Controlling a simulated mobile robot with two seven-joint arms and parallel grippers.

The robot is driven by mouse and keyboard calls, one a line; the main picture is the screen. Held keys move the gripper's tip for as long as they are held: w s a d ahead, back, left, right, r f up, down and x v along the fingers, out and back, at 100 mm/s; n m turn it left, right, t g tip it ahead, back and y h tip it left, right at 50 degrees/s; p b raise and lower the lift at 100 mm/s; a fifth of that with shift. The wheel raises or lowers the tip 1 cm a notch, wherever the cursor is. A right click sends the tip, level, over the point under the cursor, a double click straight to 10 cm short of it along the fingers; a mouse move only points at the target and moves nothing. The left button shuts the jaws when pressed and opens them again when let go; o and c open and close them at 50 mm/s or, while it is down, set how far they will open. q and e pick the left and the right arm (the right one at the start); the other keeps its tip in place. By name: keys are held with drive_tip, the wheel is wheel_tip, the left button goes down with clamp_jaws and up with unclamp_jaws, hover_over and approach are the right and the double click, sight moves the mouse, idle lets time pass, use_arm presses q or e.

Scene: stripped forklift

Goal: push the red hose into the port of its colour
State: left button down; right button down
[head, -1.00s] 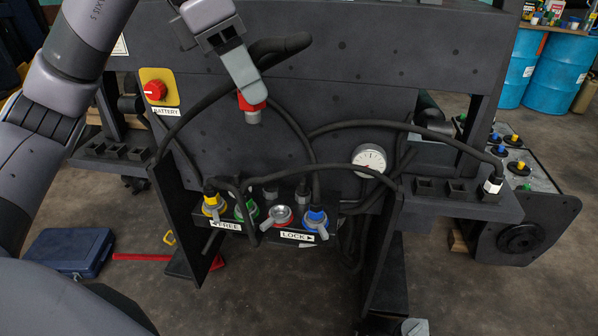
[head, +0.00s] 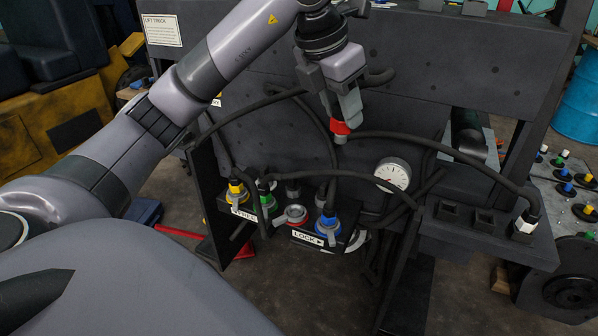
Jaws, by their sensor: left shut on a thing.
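My left gripper (head: 347,103) is shut on the red hose end (head: 340,128), which points downward in front of the dark machine frame. The red port (head: 294,214), a red ring with a grey metal middle and lever, sits on the low port block between the green and blue ports. The red hose end is above it and to its right, clearly apart from it. My right gripper is not in view.
Yellow (head: 237,191), green (head: 267,203) and blue (head: 328,226) ports have black hoses attached. Hoses arch across the space above the block. A round gauge (head: 393,175) is to the right. A white-collared hose end (head: 525,224) stands on the right bracket.

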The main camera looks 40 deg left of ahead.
use_arm(q)
drive_tip(key=shift+w+a+f+n+g+y+b, duration=0.75)
drive_tip(key=shift+a+f+n, duration=1.85)
drive_tip(key=shift+f, duration=1.7)
drive_tip(key=shift+w+a+f+n+g+y+b, duration=0.35)
drive_tip(key=shift+a+f+n+y, duration=1.1)
drive_tip(key=shift+f+n, duration=2.4)
drive_tip(key=shift+w+a+f+n+g+y+b, duration=0.55)
drive_tip(key=shift+a+f+n, duration=2)
drive_tip(key=shift+f, duration=2.2)
drive_tip(key=shift+f, duration=0.1)
drive_tip(key=shift+f+b, duration=0.3)
drive_tip(key=shift+b, duration=0.05)
drive_tip(key=shift+f, duration=0.15)
drive_tip(key=shift+f+b, duration=0.3)
drive_tip(key=shift+b, duration=0.05)
drive_tip(key=shift+f+b, duration=0.55)
drive_tip(key=shift+f, duration=0.3)
